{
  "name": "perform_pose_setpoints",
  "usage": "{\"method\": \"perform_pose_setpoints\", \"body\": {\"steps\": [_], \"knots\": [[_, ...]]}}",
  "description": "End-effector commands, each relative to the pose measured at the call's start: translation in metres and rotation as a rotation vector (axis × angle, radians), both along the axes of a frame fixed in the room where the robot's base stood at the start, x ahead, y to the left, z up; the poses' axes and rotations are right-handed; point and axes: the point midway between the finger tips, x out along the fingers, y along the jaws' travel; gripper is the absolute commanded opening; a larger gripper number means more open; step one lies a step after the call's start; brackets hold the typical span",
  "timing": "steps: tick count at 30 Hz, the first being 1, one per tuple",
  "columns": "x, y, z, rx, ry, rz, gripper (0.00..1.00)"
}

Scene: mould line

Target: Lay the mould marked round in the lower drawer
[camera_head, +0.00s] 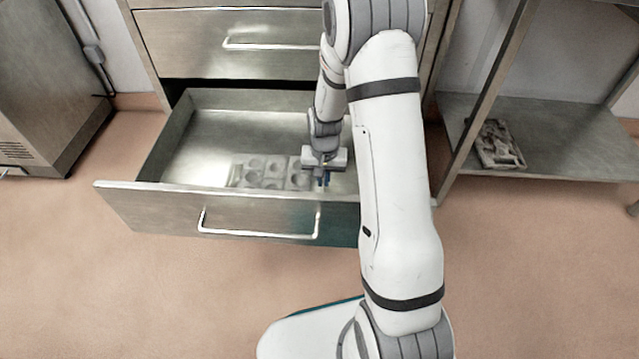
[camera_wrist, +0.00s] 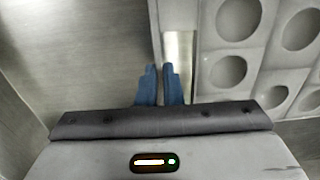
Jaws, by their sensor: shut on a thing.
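The mould with round cavities (camera_head: 268,173) is a grey plate inside the open lower drawer (camera_head: 150,197), towards its front. It also fills the upper right of the wrist view (camera_wrist: 262,60). My gripper (camera_head: 323,180) points down into the drawer at the mould's right end. Its blue fingers (camera_wrist: 160,86) are shut on the mould at a pale edge strip beside the cavities. The mould looks about level and low in the drawer. I cannot tell whether it touches the drawer floor. My arm hides part of the drawer's right side.
A closed drawer (camera_head: 180,45) sits above the open one. Another mould (camera_head: 495,146) lies on a low metal shelf (camera_head: 570,155) at the right. A metal cabinet (camera_head: 45,80) stands at the left. The drawer's left and back floor is clear.

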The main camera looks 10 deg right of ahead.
Motion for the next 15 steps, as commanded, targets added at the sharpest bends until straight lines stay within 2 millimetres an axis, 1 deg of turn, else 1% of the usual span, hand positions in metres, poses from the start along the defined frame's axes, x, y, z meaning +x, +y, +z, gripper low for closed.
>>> {"method": "perform_pose_setpoints", "body": {"steps": [1,8,12,13,15], "knots": [[-0.0001,-0.0001,-0.0086,0.000,0.001,0.000,0.00],[0.0003,-0.0003,-0.0075,0.000,-0.001,-0.001,0.00],[0.0003,-0.0004,-0.0115,0.000,-0.001,-0.001,0.00],[0.0001,-0.0004,-0.0110,0.000,0.000,-0.001,0.08],[0.0000,-0.0005,-0.0106,0.000,0.000,-0.001,0.13]]}}
